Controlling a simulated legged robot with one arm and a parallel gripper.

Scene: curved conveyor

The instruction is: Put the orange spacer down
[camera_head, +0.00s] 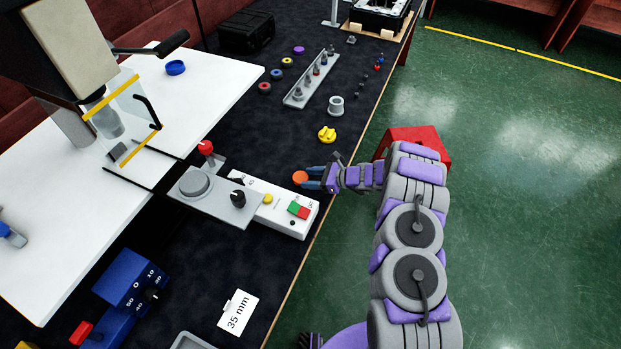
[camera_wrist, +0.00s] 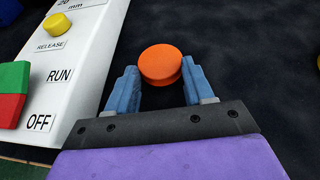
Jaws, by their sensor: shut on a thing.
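The orange spacer (camera_wrist: 160,62) is a short round disc between the tips of my gripper (camera_wrist: 158,82) in the wrist view. The blue fingers are shut on its sides. In the head view the spacer (camera_head: 299,177) shows at the end of my gripper (camera_head: 311,178), just beyond the corner of the white control box. I cannot tell whether the spacer touches the dark table top (camera_head: 275,140) or is held a little above it.
The white control box (camera_head: 268,206) with green and red buttons is close beside my gripper. A yellow knob-like part (camera_head: 327,134) and a grey spool (camera_head: 336,105) stand farther along. A red box (camera_head: 412,140) is behind my arm. Dark table top is clear between the box and the yellow part.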

